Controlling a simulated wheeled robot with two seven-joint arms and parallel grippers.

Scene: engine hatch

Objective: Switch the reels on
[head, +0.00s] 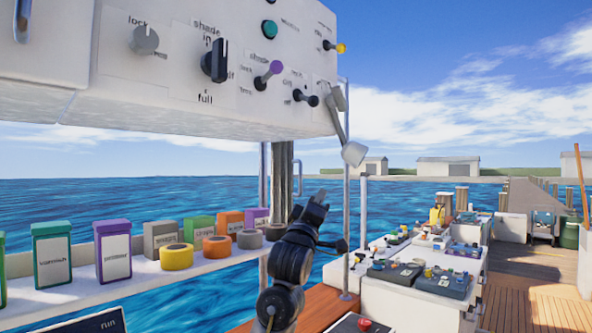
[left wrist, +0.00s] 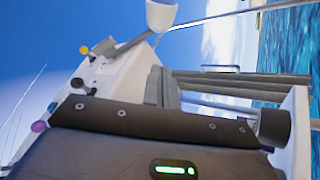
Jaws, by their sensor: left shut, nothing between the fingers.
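A white overhead panel (head: 190,90) carries several controls in the head view. They include a grey knob (head: 145,40), a black rotary knob (head: 215,61), a purple-tipped lever (head: 268,74), a black toggle (head: 305,97), a teal button (head: 270,28) and a yellow-tipped toggle (head: 334,47). No label reads clearly as reels, so I cannot tell which switch is theirs. My left gripper (head: 316,203) is shut and empty, below the panel and apart from it. The yellow tip (left wrist: 84,50) also shows in the left wrist view. My right gripper is out of view.
A white shelf (head: 130,276) at left holds boxes and tape rolls (head: 176,257). A white lamp (head: 353,153) hangs at the panel's right end, near a metal post. A cluttered white bench (head: 400,300) stands at right. Open air lies between gripper and panel.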

